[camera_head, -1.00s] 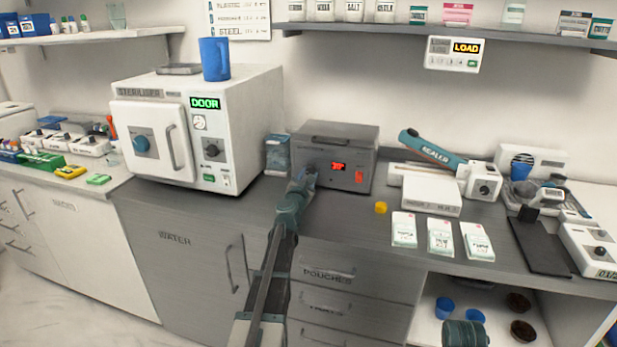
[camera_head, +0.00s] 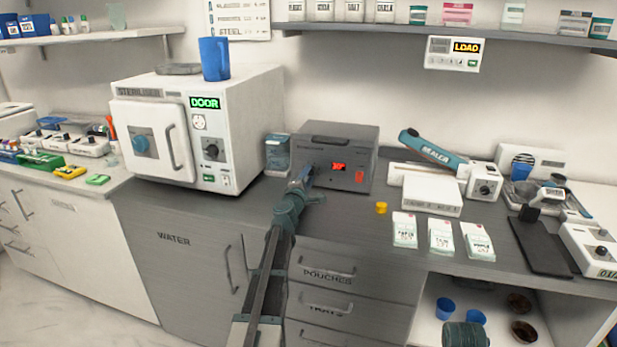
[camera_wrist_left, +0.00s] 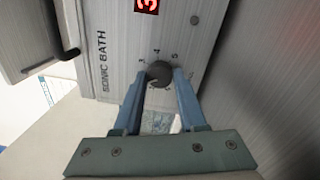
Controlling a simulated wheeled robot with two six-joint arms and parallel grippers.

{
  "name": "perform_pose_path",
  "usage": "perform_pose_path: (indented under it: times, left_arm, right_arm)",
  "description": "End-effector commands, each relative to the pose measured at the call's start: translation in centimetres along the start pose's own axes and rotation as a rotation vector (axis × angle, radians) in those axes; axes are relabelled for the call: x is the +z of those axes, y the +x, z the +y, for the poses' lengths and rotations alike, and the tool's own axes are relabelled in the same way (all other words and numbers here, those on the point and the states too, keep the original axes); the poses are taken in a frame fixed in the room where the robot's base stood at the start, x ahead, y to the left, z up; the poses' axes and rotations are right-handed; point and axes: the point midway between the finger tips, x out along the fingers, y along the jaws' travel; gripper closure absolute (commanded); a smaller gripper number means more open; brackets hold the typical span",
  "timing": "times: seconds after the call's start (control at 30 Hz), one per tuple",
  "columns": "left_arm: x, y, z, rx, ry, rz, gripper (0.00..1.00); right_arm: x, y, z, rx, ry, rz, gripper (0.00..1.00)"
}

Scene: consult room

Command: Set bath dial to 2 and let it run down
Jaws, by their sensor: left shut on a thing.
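The sonic bath (camera_head: 335,145) is a grey box with a lid, on the counter right of the steriliser. Its front has a red lit display (camera_head: 339,167), partly readable as 30. In the left wrist view the round dark dial (camera_wrist_left: 159,73) sits below the display, ringed by small numbers. My left gripper (camera_wrist_left: 161,78) has its blue fingers closed on both sides of the dial. In the head view my left gripper (camera_head: 305,178) reaches the bath's front left and hides the dial. The dial's exact setting cannot be read. A dark cylindrical part of mine shows at the bottom right.
The steriliser (camera_head: 195,128) stands to the left with a blue jug (camera_head: 214,58) on top. A yellow cap (camera_head: 381,208), white pouches (camera_head: 440,236) and a sealer (camera_head: 432,150) lie to the right. A blue box (camera_head: 277,153) stands close left of the bath.

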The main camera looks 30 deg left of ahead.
Motion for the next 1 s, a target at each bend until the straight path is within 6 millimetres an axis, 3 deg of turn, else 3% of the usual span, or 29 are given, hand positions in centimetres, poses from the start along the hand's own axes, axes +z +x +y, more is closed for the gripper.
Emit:
perform_pose_path:
  times: [0.33,0.9,0.93,1.0]
  left_arm:
    - [0.02,-0.02,-0.06,-0.001,0.131,-0.008,1.00]
    - [0.04,-0.05,-0.07,-0.002,0.154,-0.010,1.00]
    - [0.04,-0.04,-0.08,-0.002,0.154,-0.010,0.54]
    - [0.04,-0.04,-0.07,-0.002,0.154,-0.010,0.42]
  right_arm:
    - [0.00,0.05,0.00,0.000,0.000,0.000,1.00]
    - [0.00,0.06,-0.01,0.000,0.000,0.000,1.00]
    - [0.00,0.06,0.00,0.000,0.000,0.000,1.00]
    - [0.00,0.06,-0.01,0.000,0.000,0.000,1.00]
